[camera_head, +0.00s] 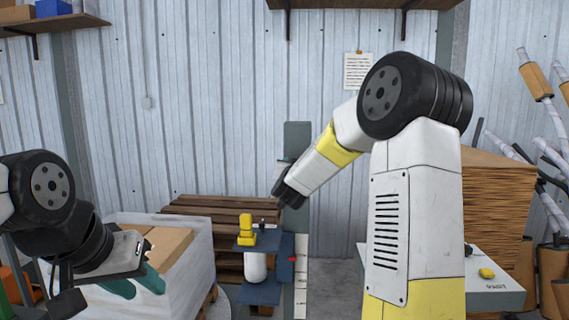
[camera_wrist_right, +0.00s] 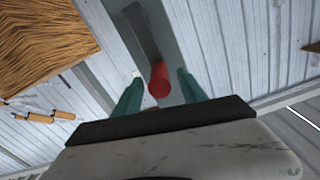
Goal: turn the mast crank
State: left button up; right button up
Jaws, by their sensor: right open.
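The mast crank has a dark arm (camera_wrist_right: 140,32) and a red handle (camera_wrist_right: 158,80) in the right wrist view. Behind it runs the grey-green mast (camera_wrist_right: 176,35), which also shows in the head view (camera_head: 297,135). My right gripper (camera_wrist_right: 160,88) is open, with one teal finger on each side of the red handle; I cannot tell whether they touch it. In the head view its wrist is in front of the mast, and its fingers and the crank are hidden. My left gripper (camera_head: 136,284) is open and empty, low at the left.
A blue platform (camera_head: 258,293) with a yellow part (camera_head: 246,229) above it stands at the mast's foot. A pale crate with cardboard boxes (camera_head: 168,245) is near my left gripper. Stacked brown sheets (camera_head: 500,205) and wrapped pipes stand at the right.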

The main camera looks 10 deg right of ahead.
jog(key=shift+x, duration=1.8)
grip_shut()
